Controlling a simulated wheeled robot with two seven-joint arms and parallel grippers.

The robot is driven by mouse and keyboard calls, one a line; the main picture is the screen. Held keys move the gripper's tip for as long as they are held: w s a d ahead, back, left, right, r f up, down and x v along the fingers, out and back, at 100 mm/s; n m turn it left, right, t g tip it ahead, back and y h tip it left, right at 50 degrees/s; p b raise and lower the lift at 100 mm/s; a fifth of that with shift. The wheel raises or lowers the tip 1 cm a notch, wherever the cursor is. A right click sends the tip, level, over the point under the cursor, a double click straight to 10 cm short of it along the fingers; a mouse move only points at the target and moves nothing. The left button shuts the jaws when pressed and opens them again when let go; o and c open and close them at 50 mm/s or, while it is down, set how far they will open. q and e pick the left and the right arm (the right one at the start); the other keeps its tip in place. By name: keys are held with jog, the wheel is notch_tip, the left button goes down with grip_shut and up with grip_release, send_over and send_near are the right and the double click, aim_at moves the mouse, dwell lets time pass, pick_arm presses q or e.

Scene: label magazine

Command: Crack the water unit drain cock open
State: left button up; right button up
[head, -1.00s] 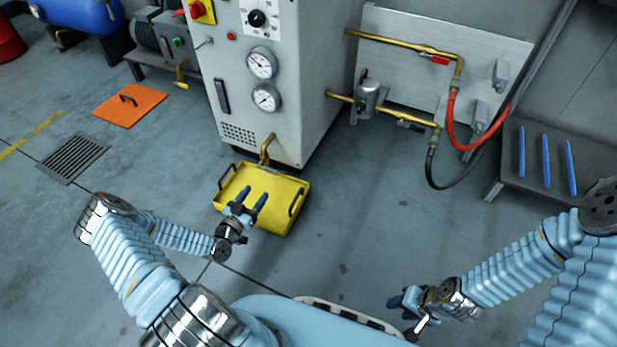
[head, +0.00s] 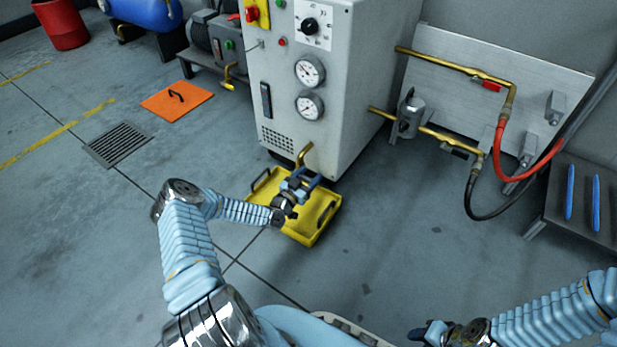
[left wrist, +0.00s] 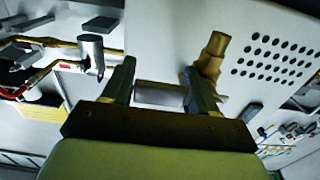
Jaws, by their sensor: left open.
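The water unit appears to be the grey cabinet (head: 335,110) with two gauges. A brass drain cock (head: 304,154) sticks out low on its front, above a yellow tray (head: 318,225). My left gripper (head: 302,178) is open just below and beside the brass outlet, over the tray. In the left wrist view the brass piece (left wrist: 215,55) is behind the right finger, and a pale grey bar (left wrist: 160,94) shows between the open fingers (left wrist: 160,88). I cannot tell whether a finger touches the brass. My right gripper (head: 424,333) is low at the bottom edge, its jaws unclear.
An orange plate (head: 177,101) and a floor grate (head: 118,144) lie at the left. A wall panel (head: 470,85) with brass pipes, a red hose (head: 515,160) and a black hose is at the right. The floor right of the tray is clear.

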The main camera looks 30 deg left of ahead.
pick_arm(q)
grip_shut()
jog(key=shift+n+b, duration=0.5)
jog(key=shift+b, duration=0.25)
jog(key=shift+r+n+b, duration=0.25)
jog(key=shift+n+b, duration=0.1)
jog(key=shift+n, duration=0.15)
jog(key=shift+a+r+n, duration=0.1)
jog(key=shift+r+n, duration=0.25)
jog(key=shift+n, duration=0.05)
grip_release()
jog(key=shift+s, duration=0.1)
jog(key=s+a+p, duration=0.1)
jog(key=s+p, duration=0.1)
jog(key=s, duration=1.1)
jog(key=shift+s, duration=0.35)
